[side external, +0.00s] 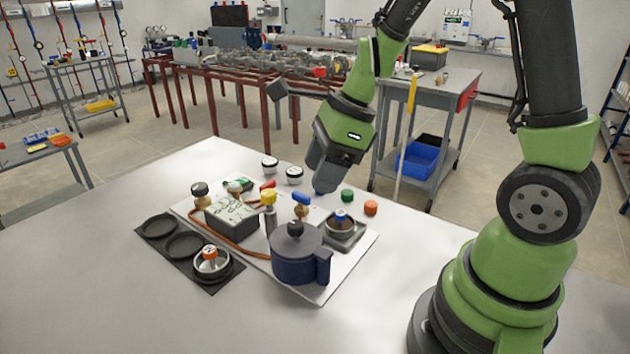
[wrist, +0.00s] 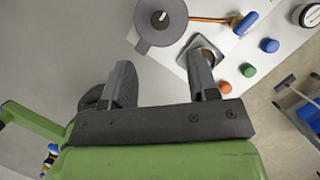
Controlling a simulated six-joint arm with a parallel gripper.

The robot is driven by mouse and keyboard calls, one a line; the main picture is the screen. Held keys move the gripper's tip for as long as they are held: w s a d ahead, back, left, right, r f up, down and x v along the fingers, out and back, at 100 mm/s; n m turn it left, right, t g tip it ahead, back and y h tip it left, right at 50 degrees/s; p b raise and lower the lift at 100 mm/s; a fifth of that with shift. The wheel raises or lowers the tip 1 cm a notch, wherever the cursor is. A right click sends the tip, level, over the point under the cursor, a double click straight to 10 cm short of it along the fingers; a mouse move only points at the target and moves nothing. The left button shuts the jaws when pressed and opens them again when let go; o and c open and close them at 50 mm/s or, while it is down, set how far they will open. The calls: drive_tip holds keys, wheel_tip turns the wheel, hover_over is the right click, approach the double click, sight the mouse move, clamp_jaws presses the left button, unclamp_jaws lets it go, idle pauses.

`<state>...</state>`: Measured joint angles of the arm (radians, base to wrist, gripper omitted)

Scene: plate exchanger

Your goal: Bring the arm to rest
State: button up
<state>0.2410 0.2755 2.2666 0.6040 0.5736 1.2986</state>
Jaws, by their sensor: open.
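A white board (side external: 318,290) carries a grey box (side external: 230,220), a yellow-topped cylinder (side external: 269,212) and a blue-handled valve (side external: 301,207). A black three-ring rack (side external: 184,246) lies left. Green (side external: 347,196) and orange (side external: 371,207) caps lie right. The bench front (side external: 130,310) is clear.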

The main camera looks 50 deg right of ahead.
drive_tip(key=s+a+r+n+t, duration=0.2)
drive_tip(key=s+r+n, duration=0.4)
drive_tip(key=n, duration=0.5)
drive_tip(key=s+a+r+n+t+h, duration=0.1)
drive_tip(key=s+r+n, duration=0.5)
drive_tip(key=n, duration=0.5)
drive_tip(key=shift+s+a+r+n+t, duration=0.25)
drive_tip(key=shift+a+r+n+t, duration=0.05)
drive_tip(key=shift+a+n+t, duration=0.1)
drive_tip(key=shift+o, duration=0.3)
drive_tip(key=shift+w, duration=0.1)
